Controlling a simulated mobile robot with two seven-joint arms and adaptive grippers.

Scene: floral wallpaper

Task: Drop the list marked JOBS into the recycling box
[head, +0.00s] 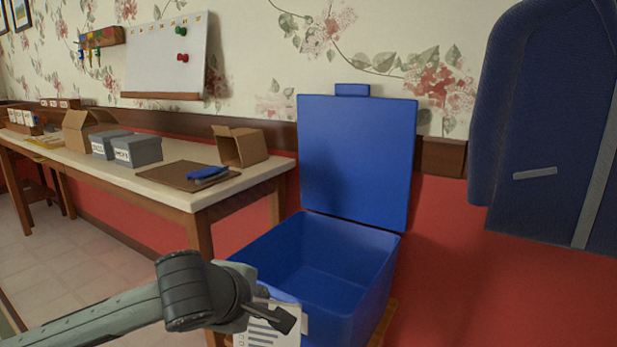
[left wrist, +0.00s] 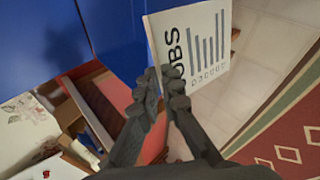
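The recycling box is a blue bin (head: 352,302) with its lid (head: 357,160) standing open at the back; its visible inside looks empty. My left gripper (head: 282,318) is at the near side of the box, in front of its front left wall. It is shut on the JOBS list, a white sheet (head: 262,337) with dark lines that hangs from the fingers outside the box. In the left wrist view the fingertips (left wrist: 165,86) pinch the edge of the list (left wrist: 200,45), and the letters "OBS" show. Blue surface of the box (left wrist: 115,30) shows beside it. My right gripper is not in view.
A long table (head: 262,173) at the left holds grey boxes (head: 137,150), an open cardboard box (head: 240,147) and a brown board (head: 170,176) with a blue item. A dark blue chair-like object (head: 545,120) stands at the right. Above the box opening is free room.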

